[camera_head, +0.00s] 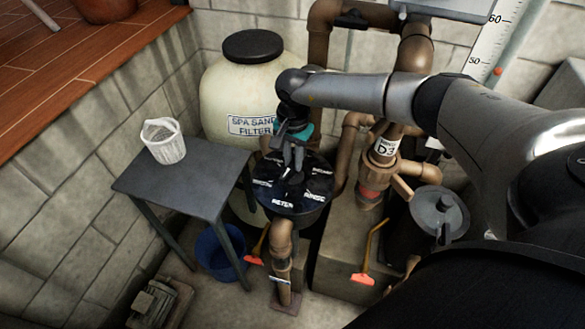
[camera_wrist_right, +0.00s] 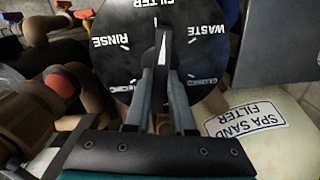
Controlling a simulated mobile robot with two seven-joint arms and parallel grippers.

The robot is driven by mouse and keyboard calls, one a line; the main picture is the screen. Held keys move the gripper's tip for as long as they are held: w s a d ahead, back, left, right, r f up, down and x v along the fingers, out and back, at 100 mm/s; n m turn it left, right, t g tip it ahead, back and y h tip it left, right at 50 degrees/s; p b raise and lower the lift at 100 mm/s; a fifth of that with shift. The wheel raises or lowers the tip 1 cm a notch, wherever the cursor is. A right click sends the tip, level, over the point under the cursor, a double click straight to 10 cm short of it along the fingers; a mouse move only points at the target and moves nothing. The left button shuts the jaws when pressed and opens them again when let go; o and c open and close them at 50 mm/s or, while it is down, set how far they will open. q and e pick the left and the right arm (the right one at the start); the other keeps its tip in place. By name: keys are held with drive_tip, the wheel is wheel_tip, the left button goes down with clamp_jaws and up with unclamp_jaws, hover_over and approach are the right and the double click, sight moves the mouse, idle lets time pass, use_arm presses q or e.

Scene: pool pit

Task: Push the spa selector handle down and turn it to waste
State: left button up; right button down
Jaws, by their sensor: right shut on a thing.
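The spa selector is a round black dial with white position labels (camera_head: 268,198) in front of the spa sand filter. It also shows in the right wrist view (camera_wrist_right: 110,62), where FILTER, WASTE and RINSE can be read upside down. The selector handle (camera_wrist_right: 161,46) is a dark bar with a pale pointed end, lying toward FILTER. My right gripper (camera_head: 293,160) comes down onto the dial's middle. In the right wrist view its fingers (camera_wrist_right: 160,85) are shut on the handle from both sides and hide part of it. Whether the handle is pressed down cannot be told. My left gripper is not in view.
The cream spa sand filter (camera_head: 225,95) stands behind the dial. A grey table (camera_head: 190,195) with a white basket (camera_head: 163,142) stands left, a blue bucket (camera_head: 215,255) below. Brown pipes (camera_head: 415,55) and valves with orange-tipped handles (camera_head: 363,279) crowd the right.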

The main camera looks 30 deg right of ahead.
drive_tip(key=m+p, duration=0.1)
drive_tip(key=m, duration=0.3)
drive_tip(key=shift+m, duration=0.3)
drive_tip(key=m+p, duration=0.1)
drive_tip(key=m, duration=0.4)
drive_tip(key=shift+f, duration=0.1)
drive_tip(key=c, duration=0.6)
unclamp_jaws()
drive_tip(key=shift+c, duration=0.2)
drive_tip(key=shift+r, duration=0.2)
wheel_tip(320, 180, up, 7)
drive_tip(key=p, duration=0.6)
drive_tip(key=shift+f, duration=0.1)
